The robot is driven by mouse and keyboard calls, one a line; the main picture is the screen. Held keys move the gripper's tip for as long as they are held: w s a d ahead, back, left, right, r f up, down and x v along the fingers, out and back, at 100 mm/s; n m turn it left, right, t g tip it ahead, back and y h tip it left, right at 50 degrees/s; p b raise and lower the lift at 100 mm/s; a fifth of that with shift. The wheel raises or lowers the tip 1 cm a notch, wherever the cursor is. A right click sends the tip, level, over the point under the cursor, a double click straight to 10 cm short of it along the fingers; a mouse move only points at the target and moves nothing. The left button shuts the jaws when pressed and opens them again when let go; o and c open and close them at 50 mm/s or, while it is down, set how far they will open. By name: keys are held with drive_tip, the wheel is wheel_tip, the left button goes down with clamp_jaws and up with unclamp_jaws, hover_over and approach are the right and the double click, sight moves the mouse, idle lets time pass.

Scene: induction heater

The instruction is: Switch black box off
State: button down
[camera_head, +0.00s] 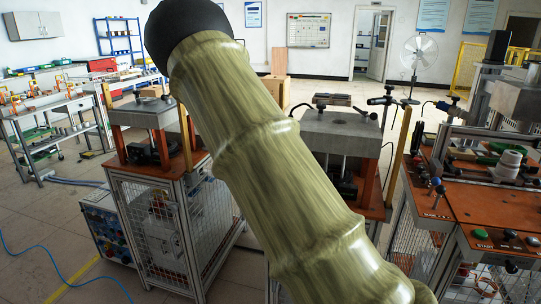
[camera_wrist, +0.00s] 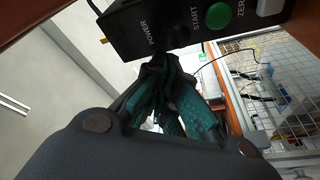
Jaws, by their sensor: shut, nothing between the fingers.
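The black box (camera_wrist: 150,22) fills the top of the wrist view, tilted in the picture. Its face carries the words POWER, START and ZERO. A round green button (camera_wrist: 217,16) sits by START, and part of a light grey button (camera_wrist: 270,6) shows by ZERO. My gripper (camera_wrist: 158,62) is shut and empty, its dark fingers with teal pads just below the box's lower edge near POWER. I cannot tell whether the tips touch the box. The power switch's position is not clear. In the head view my arm crosses the middle and my gripper is not visible.
A workstation with a caged base (camera_head: 160,225) stands left of my arm. A press-like block (camera_head: 340,132) stands behind it. At right is an orange bench (camera_head: 490,205) with a START panel (camera_head: 497,240). A wire cage (camera_wrist: 280,90) lies right of my gripper.

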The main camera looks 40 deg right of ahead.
wheel_tip(320, 180, up, 2)
drive_tip(key=w+a+p, duration=0.1)
drive_tip(key=w+a, duration=0.1)
drive_tip(key=w, duration=0.1)
drive_tip(key=f+b+v, duration=0.1)
drive_tip(key=v, duration=0.9)
drive_tip(key=shift+f, duration=0.35)
drive_tip(key=shift+s+d, duration=0.1)
drive_tip(key=shift+d, duration=0.05)
drive_tip(key=s+a+f+m+g+y+p, duration=0.15)
drive_tip(key=s+a+f+g+y, duration=0.3)
drive_tip(key=f, duration=0.95)
drive_tip(key=s+a+f+g+y+p, duration=0.25)
drive_tip(key=s+a+f, duration=0.45)
drive_tip(key=f, duration=0.8)
drive_tip(key=s+a+f+g+y+p, duration=0.1)
drive_tip(key=s+a+f, duration=0.3)
drive_tip(key=s, duration=0.5)
drive_tip(key=s+a+f+m+g+y+p, duration=0.1)
drive_tip(key=s+a+f+g+y, duration=0.2)
drive_tip(key=s+a, duration=0.3)
drive_tip(key=s+a+f+m+g+y+p, duration=0.1)
drive_tip(key=s+a+f+g, duration=0.3)
drive_tip(key=s, duration=0.9)
drive_tip(key=shift+a+f+y, duration=0.4)
drive_tip(key=shift+a+f, duration=0.35)
drive_tip(key=shift+a, duration=0.25)
